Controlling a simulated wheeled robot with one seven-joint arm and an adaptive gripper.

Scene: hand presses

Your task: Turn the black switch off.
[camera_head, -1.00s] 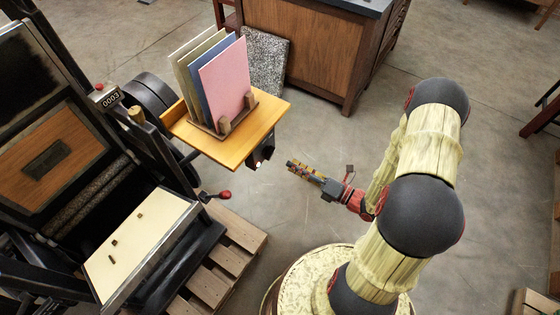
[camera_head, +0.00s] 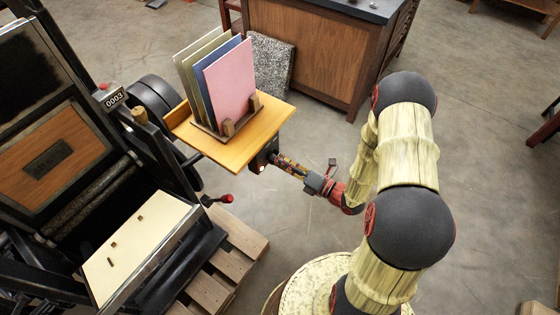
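The black switch (camera_head: 262,158) is a small dark box below the right edge of the wooden shelf on the press. A small bright spot shows on its lower part. The shelf hides its top, and I cannot make out the switch's position. My gripper (camera_head: 279,160) comes in from the right, with its patterned fingers pointing left at the switch. The fingertips overlap or nearly touch the box's right side in this view; contact cannot be told. The fingers look close together, but whether they are open or shut is too small to tell.
The wooden shelf (camera_head: 269,127) bears a rack of coloured boards (camera_head: 231,84) just above the switch. A lever with a red knob (camera_head: 227,198) sticks out below left. A speckled slab (camera_head: 271,66) leans on a wooden cabinet (camera_head: 309,47) behind. Open floor lies right of my arm.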

